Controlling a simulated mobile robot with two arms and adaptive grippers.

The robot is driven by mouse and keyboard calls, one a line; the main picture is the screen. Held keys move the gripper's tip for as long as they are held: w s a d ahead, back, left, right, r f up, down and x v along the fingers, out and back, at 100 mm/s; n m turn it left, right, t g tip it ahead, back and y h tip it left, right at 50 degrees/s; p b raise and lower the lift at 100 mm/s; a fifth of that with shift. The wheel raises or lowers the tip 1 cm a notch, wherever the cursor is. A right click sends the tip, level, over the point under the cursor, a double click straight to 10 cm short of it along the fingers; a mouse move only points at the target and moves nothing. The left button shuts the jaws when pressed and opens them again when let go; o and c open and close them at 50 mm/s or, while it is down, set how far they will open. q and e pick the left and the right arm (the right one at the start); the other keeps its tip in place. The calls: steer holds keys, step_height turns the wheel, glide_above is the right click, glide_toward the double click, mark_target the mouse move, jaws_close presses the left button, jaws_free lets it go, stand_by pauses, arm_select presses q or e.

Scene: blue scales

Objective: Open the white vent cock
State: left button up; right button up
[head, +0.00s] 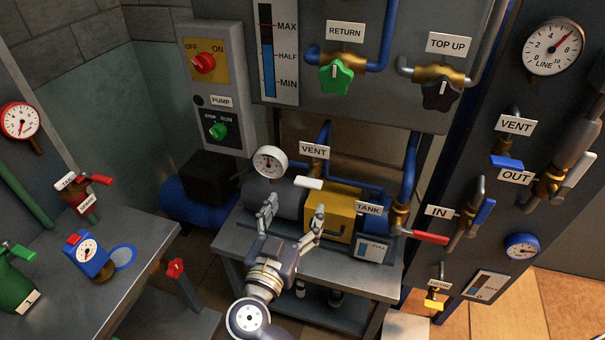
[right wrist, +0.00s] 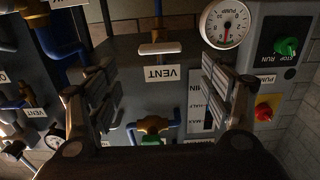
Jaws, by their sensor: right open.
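The white vent cock (head: 308,183) has a flat white handle. It sits on a pipe above the yellow pump body, under a VENT label (head: 314,150). My right gripper (head: 292,213) is open and empty, in front of and below the handle, its fingers pointing toward the pump. In the right wrist view the scene is upside down. There the white handle (right wrist: 158,48) lies crosswise, beyond the gap between the open fingers (right wrist: 160,85). No finger visibly touches it. My left gripper does not show.
A white gauge (head: 270,161) stands just left of the handle. A panel with a green RETURN valve (head: 335,77) hangs above. Another VENT, with a blue lever (head: 506,162), is far right.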

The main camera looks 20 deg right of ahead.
mark_target(306, 186)
steer(key=p+x, duration=0.3)
steer(key=x, duration=0.5)
steer(key=shift+w+d+p, duration=0.3)
steer(key=shift+w+d, duration=0.25)
steer(key=shift+w, duration=0.2)
steer(key=shift+f, duration=0.1)
steer(key=c, duration=1.1)
